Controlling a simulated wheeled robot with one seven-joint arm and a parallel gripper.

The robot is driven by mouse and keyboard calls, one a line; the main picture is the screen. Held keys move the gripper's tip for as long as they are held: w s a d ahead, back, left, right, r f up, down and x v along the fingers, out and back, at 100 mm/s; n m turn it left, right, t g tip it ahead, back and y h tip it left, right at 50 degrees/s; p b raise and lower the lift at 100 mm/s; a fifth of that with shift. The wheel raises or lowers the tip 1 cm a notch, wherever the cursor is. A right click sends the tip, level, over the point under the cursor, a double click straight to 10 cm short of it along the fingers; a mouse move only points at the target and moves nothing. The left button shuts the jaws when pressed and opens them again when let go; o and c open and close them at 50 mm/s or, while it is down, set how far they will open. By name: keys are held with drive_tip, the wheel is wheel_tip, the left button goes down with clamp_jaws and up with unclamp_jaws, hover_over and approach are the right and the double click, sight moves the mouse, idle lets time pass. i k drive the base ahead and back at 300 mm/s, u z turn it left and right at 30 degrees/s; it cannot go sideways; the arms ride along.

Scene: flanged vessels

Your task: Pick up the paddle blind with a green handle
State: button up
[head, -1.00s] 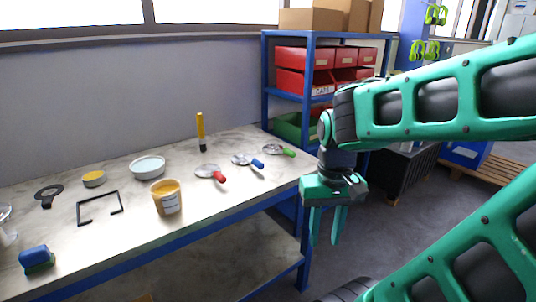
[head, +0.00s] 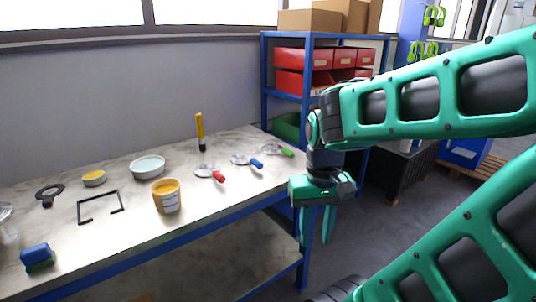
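The paddle blind with a green handle (head: 286,152) lies at the far right end of the bench, its round metal disc to the left of the handle. Beside it to the left lie a paddle blind with a blue handle (head: 255,163) and one with a red handle (head: 217,175). My gripper (head: 316,238) hangs pointing down off the bench's right edge, in front of and below the green handle in the picture. Its two fingers are apart with nothing between them. The gripper touches none of the blinds.
A yellow tub (head: 167,198), a white bowl (head: 148,167), a yellow-and-black upright tool (head: 200,130) and a black frame (head: 82,208) stand or lie further left. A blue shelf rack (head: 267,85) stands behind the bench's right end.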

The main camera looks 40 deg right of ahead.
sight(272, 149)
drive_tip(key=u, duration=2)
drive_tip(key=k, duration=1.5)
drive_tip(key=z, duration=1.65)
drive_tip(key=i, duration=1.6)
